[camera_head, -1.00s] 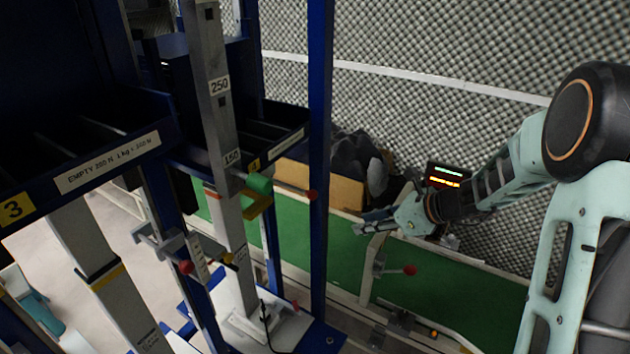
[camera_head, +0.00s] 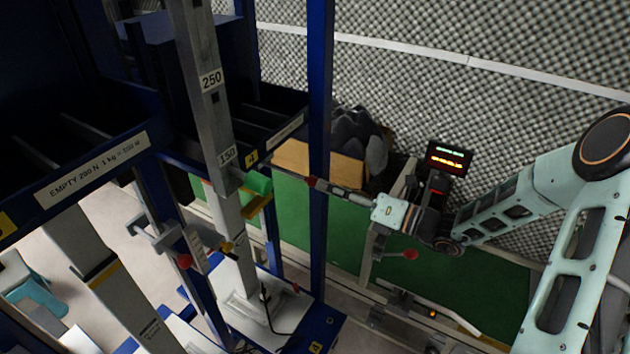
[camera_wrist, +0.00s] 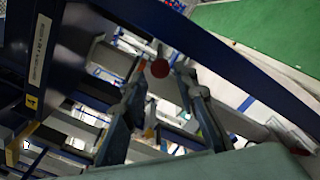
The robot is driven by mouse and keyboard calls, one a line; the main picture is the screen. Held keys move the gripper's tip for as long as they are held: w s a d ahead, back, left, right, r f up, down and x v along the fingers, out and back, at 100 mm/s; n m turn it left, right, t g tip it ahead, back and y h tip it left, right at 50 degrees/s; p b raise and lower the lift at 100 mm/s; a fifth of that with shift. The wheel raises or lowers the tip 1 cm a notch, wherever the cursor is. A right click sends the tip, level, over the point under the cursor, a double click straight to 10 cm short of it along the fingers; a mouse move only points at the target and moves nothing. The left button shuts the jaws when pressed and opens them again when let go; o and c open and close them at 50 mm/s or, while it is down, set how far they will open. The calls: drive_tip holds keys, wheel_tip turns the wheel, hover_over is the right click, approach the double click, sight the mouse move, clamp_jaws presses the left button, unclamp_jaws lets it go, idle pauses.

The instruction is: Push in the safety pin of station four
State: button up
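The safety pin of station four shows as a red ball knob (camera_head: 311,182) on a thin rod in the head view. The rod runs toward a green cylinder (camera_head: 259,183) on the grey upright beside the yellow "4" label (camera_head: 251,157). My gripper (camera_head: 325,187) points left at the knob, very close to it. The gripper is open; I cannot tell whether a finger touches the knob.
A blue post (camera_head: 319,120) stands right at the knob and fingertips. Other red knobs sit lower left (camera_head: 184,262) and on a frame below my gripper (camera_head: 410,254). A cardboard box (camera_head: 305,165) and a lit display (camera_head: 449,158) are behind.

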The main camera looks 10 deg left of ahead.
sight(315, 183)
drive_tip(key=shift+x, duration=2.25)
drive_tip(key=shift+c, duration=0.3)
drive_tip(key=shift+d, duration=0.1)
clamp_jaws()
